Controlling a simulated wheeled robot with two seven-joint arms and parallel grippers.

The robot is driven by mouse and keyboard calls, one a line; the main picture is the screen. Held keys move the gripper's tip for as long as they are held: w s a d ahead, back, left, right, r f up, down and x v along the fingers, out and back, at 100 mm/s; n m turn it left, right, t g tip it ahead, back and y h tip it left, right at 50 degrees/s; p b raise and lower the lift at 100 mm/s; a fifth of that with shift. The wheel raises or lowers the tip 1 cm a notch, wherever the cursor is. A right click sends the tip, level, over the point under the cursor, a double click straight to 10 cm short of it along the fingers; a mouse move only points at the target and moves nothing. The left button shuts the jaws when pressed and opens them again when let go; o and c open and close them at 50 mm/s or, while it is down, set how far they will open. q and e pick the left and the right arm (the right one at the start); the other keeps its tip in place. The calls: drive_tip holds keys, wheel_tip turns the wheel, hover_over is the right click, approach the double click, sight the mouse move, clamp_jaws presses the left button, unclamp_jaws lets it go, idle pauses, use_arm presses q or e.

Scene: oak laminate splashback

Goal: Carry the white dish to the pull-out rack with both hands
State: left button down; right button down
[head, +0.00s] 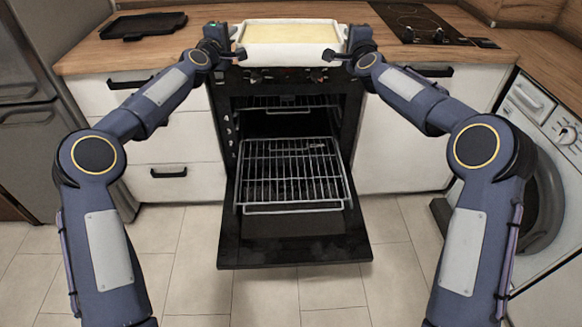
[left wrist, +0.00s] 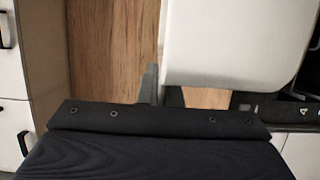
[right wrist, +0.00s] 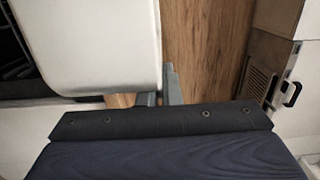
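The white dish (head: 290,51), rectangular with a pale yellow filling (head: 291,33), is at the front edge of the counter above the open oven. It looks level. My left gripper (head: 236,53) is at its left end and my right gripper (head: 332,55) at its right end. The dish's pale side also shows in the left wrist view (left wrist: 230,45) and the right wrist view (right wrist: 95,45). In both wrist views the fingers are close together at the dish's edge, one partly hidden by it. The pull-out rack (head: 291,175) is a bare wire rack, extended over the lowered oven door.
The oven door (head: 295,250) hangs open toward me. A black tray (head: 143,26) lies on the counter at left, and a black hob (head: 425,22) is at right. A washing machine (head: 535,150) stands at far right. The floor in front is clear.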

use_arm(q)
drive_tip(key=shift+s+r, duration=0.25)
use_arm(e)
drive_tip(key=shift+s+r, duration=0.25)
use_arm(q)
drive_tip(key=shift+w, duration=0.1)
use_arm(e)
drive_tip(key=shift+d, duration=0.1)
drive_tip(key=shift+w, duration=0.1)
use_arm(q)
drive_tip(key=shift+f, duration=0.15)
use_arm(e)
drive_tip(key=shift+f, duration=0.15)
